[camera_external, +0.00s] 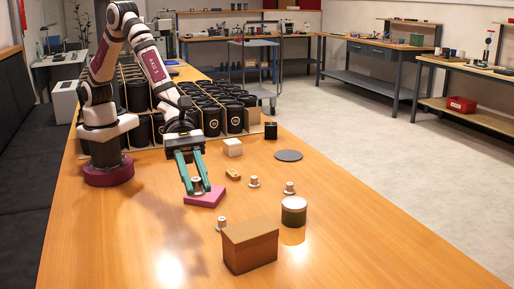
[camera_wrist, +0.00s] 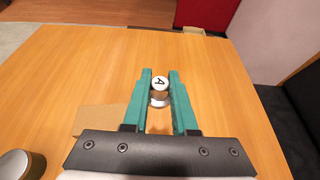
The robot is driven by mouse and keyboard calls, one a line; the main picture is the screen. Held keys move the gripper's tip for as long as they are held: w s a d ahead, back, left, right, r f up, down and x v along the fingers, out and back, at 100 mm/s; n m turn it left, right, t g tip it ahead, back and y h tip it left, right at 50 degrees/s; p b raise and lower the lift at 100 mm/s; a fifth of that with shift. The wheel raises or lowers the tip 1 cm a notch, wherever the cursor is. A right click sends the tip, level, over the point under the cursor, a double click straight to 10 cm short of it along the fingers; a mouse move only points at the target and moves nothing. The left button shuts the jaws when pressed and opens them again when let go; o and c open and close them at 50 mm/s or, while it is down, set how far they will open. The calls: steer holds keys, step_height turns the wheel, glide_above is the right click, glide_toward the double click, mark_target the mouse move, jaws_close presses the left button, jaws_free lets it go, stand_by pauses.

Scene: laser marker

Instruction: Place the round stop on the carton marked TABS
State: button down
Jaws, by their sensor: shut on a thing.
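My gripper (camera_external: 197,190) has teal fingers, shut on a small round silver stop (camera_external: 197,181). In the wrist view, my gripper (camera_wrist: 160,88) holds the stop (camera_wrist: 160,83) between its fingertips, its white top marked A and a pale wider base showing below. In the external view, the stop lines up with a magenta block (camera_external: 206,200); I cannot tell the height between them. A brown carton (camera_external: 250,247) stands nearer the camera; it seems to show partly behind my gripper in the wrist view (camera_wrist: 105,118). No TABS lettering is readable on either.
Similar silver stops stand at the right (camera_external: 254,182), farther right (camera_external: 289,188) and near the carton (camera_external: 222,224). A lidded can (camera_external: 294,213), wooden piece (camera_external: 233,174), white cube (camera_external: 232,147) and grey disc (camera_external: 289,155) are also there. The front left table is clear.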

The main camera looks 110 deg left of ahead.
glide_above(250, 229)
step_height(250, 229, down, 6)
steer(key=shift+s+f, duration=0.1)
steer(key=shift+f, duration=2.05)
steer(key=c, duration=0.7)
jaws_free()
steer(key=shift+f, duration=0.15)
